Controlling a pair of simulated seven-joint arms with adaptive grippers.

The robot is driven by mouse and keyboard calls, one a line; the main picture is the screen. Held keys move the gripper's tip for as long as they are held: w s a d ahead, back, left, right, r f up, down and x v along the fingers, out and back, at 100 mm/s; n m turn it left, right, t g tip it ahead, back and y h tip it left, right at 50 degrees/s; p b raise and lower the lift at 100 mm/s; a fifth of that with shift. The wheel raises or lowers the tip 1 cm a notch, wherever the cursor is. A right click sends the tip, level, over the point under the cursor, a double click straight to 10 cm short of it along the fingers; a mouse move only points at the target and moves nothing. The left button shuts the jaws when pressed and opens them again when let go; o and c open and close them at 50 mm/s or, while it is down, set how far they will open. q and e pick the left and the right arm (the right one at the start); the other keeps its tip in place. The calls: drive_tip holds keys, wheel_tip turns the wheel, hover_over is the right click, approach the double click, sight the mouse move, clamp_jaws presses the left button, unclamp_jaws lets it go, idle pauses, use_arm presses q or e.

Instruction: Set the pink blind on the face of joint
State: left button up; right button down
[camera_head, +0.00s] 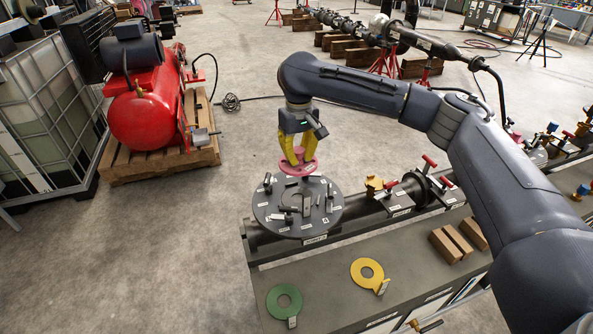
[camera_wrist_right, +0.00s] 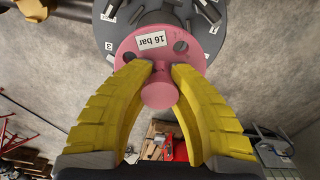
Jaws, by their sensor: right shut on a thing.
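The pink blind (camera_head: 299,165) is a round plate with bolt holes and a central knob. In the right wrist view the pink blind (camera_wrist_right: 185,45) carries a "16 bar" label. My right gripper (camera_head: 299,156) has yellow fingers shut on the blind's knob; the fingers also show in the right wrist view (camera_wrist_right: 161,72). The dark round joint face (camera_head: 270,213) has several studs or clips around it and white labels. The blind is over the far side of this face; I cannot tell whether they touch. My left gripper is not in view.
A green ring (camera_head: 273,301) and a yellow ring (camera_head: 357,268) lie on the grey bench (camera_head: 325,300). Wooden blocks (camera_head: 452,243) and red-handled valves (camera_head: 429,161) are to the right. A red compressor (camera_head: 137,115) stands on a pallet at the left.

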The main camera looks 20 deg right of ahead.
approach(298, 198)
drive_tip(key=shift+n, duration=0.4)
drive_tip(key=shift+w+f, duration=0.2)
drive_tip(key=shift+f, duration=1.85)
drive_tip(key=shift+f, duration=1.25)
drive_tip(key=c, duration=1.4)
unclamp_jaws()
drive_tip(key=shift+o, duration=0.7)
drive_tip(key=shift+f, duration=0.1)
wheel_tip(298, 198, up, 12)
drive_tip(key=shift+r, duration=0.1)
